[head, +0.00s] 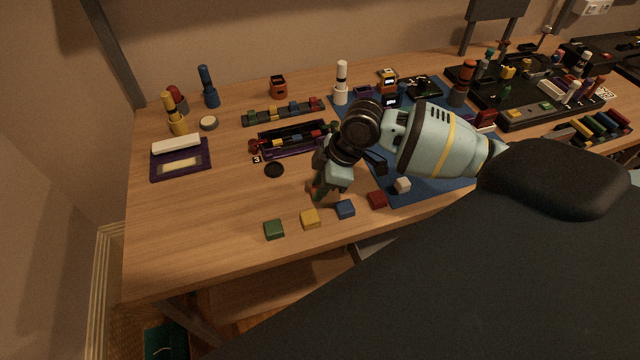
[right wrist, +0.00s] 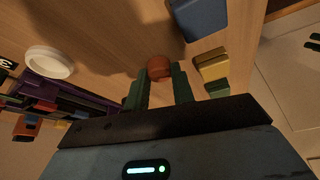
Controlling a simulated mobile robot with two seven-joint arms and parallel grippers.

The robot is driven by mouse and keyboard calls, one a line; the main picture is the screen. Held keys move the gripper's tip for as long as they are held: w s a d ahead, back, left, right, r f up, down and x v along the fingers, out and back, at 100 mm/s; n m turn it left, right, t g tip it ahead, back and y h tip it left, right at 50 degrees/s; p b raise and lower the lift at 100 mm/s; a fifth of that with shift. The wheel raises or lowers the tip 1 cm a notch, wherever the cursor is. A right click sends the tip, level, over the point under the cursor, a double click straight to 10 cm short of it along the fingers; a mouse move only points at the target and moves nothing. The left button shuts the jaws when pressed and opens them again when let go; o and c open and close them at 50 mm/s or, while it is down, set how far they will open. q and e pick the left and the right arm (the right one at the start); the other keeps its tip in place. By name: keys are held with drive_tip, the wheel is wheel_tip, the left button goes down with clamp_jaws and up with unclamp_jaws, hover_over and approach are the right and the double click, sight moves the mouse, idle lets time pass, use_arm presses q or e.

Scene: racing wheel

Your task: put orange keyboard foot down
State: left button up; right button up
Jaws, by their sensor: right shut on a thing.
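My right gripper (head: 322,190) reaches down from the right over the front middle of the table in the head view. In the right wrist view, its two green fingers (right wrist: 160,88) are shut on a small round orange-brown piece, the orange keyboard foot (right wrist: 159,67), at the fingertips. Bare wood shows around the foot there; I cannot tell whether it touches the table. In the head view the foot is hidden by the gripper. My left gripper is not in view.
Green (head: 274,229), yellow (head: 310,218), blue (head: 345,209) and red (head: 377,199) blocks lie along the front edge. A blue mat (head: 430,183) lies right. The front left wood is clear.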

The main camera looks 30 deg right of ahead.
drive_tip(key=shift+f, duration=0.15)
drive_tip(key=o, duration=0.9)
drive_tip(key=shift+f, duration=0.1)
drive_tip(key=shift+o, duration=0.2)
drive_tip(key=p+v, duration=0.1)
drive_tip(key=v, duration=1.1)
drive_tip(key=shift+o, duration=0.6)
drive_tip(key=shift+a, duration=0.1)
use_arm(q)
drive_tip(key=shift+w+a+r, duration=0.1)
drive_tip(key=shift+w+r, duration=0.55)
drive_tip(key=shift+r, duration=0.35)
use_arm(e)
drive_tip(key=shift+w+a+f+n+g+h, duration=0.15)
drive_tip(key=shift+w+a+f+n+g, duration=0.3)
drive_tip(key=shift+n, duration=0.85)
drive_tip(key=shift+w+a+f+n+g+h, duration=0.2)
drive_tip(key=shift+w+f+n+g, duration=0.4)
drive_tip(key=shift+n, duration=0.7)
drive_tip(key=shift+w+a+f+n+g+h, duration=0.15)
drive_tip(key=shift+w+a+f+n+g, duration=0.35)
drive_tip(key=shift+n, duration=0.8)
